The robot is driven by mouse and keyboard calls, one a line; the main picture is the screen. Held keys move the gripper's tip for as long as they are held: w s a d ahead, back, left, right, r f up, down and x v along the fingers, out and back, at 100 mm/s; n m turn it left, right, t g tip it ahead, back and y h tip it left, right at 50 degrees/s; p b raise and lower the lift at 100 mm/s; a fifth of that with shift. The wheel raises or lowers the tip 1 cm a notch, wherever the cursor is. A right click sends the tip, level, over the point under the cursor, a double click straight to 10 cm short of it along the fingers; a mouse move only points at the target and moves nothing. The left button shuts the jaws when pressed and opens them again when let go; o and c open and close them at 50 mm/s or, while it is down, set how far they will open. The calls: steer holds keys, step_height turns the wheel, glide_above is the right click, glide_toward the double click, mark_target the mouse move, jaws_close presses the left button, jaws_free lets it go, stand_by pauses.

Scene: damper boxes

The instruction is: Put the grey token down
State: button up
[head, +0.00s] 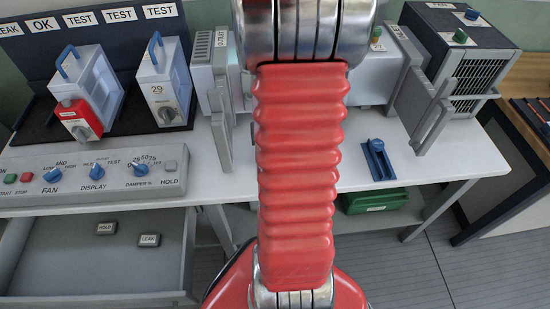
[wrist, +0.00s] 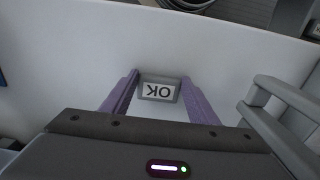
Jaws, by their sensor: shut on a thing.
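My gripper (wrist: 158,82) has two purple fingers, which show in the wrist view, shut on a grey token (wrist: 158,91). The token has a white label reading OK, upside down in that view. A white surface lies beyond it; I cannot tell whether the token touches it. In the head view my red arm hides the gripper and this token. Two other grey tokens, HOLD (head: 105,228) and LEAK (head: 149,239), lie apart in the open drawer (head: 60,265).
The white bench (head: 345,165) carries a control panel (head: 110,172), two white damper boxes (head: 165,85) at left, a dark-topped box (head: 465,50) at right and a blue fixture (head: 378,160). A grey handle (wrist: 270,120) stands close right of my gripper. A green bin (head: 375,200) sits below.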

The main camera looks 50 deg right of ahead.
steer(key=o, duration=1)
steer(key=shift+o, duration=0.2)
step_height(320, 180, up, 12)
steer(key=shift+s, duration=0.1)
stand_by(0.9)
